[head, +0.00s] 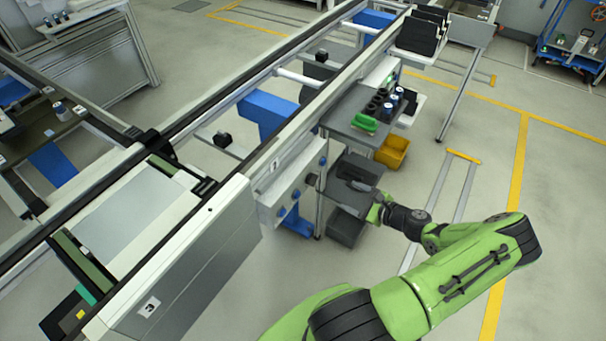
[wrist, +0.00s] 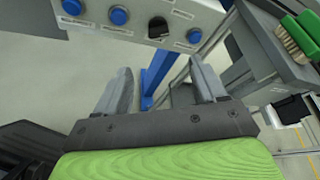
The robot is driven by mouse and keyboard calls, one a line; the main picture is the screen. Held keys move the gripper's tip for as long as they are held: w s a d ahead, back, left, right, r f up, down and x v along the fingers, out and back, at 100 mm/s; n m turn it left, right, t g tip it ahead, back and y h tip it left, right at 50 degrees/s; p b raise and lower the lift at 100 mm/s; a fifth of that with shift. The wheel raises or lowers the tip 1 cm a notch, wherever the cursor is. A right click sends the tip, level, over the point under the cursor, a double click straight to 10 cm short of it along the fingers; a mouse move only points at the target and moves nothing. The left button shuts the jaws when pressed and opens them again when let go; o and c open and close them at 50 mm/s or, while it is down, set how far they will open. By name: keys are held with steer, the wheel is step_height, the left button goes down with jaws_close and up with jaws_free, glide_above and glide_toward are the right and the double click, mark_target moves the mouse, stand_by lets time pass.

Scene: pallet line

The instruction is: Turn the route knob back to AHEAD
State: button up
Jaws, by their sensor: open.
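The black route knob (wrist: 158,28) sits on a light grey control panel (wrist: 140,9) at the top of the wrist view, in a row with blue round buttons. Small labels on the panel are too small to read, and I cannot tell which position the knob points to. The knob also shows, tiny, on the panel's face in the head view (head: 311,180). My gripper (wrist: 160,64) is open and empty. Its two grey fingers are spread below the knob in the wrist view, apart from it. In the head view my gripper (head: 352,184) is right of the panel.
A grey shelf stand (head: 344,121) right of the panel holds a green-handled brush (head: 364,123) and dark cups; the brush is near my right finger side. A blue post (wrist: 157,72) stands below the panel. A yellow bin (head: 393,151) is behind.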

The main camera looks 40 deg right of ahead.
mark_target(316, 181)
steer(key=b+x, duration=0.1)
steer(key=x, duration=1.4)
steer(key=shift+b, duration=0.3)
steer(key=shift+w+a, duration=0.1)
steer(key=c, duration=1.1)
